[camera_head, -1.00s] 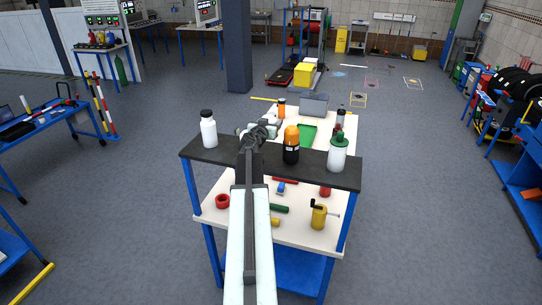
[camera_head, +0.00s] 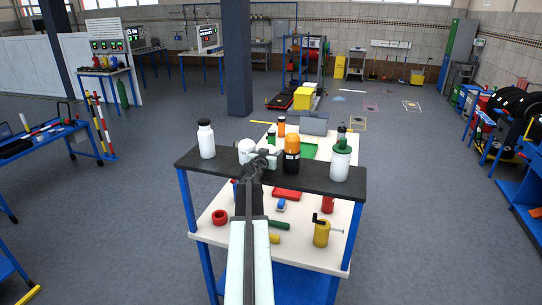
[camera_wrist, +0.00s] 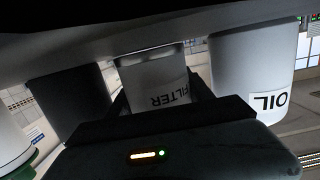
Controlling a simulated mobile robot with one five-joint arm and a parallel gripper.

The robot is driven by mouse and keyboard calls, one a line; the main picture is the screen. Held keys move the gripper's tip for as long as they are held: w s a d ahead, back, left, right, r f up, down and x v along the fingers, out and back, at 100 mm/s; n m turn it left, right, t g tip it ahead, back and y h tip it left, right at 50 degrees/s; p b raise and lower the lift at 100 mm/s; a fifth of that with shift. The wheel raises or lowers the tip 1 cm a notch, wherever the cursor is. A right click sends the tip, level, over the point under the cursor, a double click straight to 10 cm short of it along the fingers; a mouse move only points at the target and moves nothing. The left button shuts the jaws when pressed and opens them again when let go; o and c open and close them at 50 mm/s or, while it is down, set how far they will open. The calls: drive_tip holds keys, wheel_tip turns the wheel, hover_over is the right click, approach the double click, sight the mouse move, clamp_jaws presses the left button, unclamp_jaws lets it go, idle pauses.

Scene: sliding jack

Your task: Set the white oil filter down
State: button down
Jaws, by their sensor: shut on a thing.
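The white oil filter (camera_head: 246,150) is at the black top shelf (camera_head: 225,167) of the blue-framed rack, between a white bottle and an orange-and-black bottle. My gripper (camera_head: 259,158) is shut on it. In the wrist view, which looks upside down, the filter (camera_wrist: 155,82) with its FILTER lettering sits between the two dark fingers (camera_wrist: 158,100). Its base is close to the grey shelf surface (camera_wrist: 190,27); I cannot tell whether it touches.
The white bottle (camera_head: 206,139) stands left, its OIL label showing in the wrist view (camera_wrist: 262,85). The orange-and-black bottle (camera_head: 292,154) and a green-capped white bottle (camera_head: 340,161) stand right. A lower white shelf holds a yellow can (camera_head: 321,232) and other small things.

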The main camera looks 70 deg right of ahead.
drive_tip(key=c, duration=0.7)
unclamp_jaws()
drive_tip(key=shift+f, duration=0.1)
drive_tip(key=shift+a+r, duration=0.25)
drive_tip(key=shift+a, duration=0.1)
drive_tip(key=a, duration=0.3)
drive_tip(key=a+r+p, duration=0.1)
drive_tip(key=a, duration=0.3)
drive_tip(key=a+p, duration=0.1)
drive_tip(key=a, duration=0.3)
drive_tip(key=shift+s+a+r, duration=0.1)
drive_tip(key=shift+s+r, duration=0.2)
drive_tip(key=shift+s, duration=0.1)
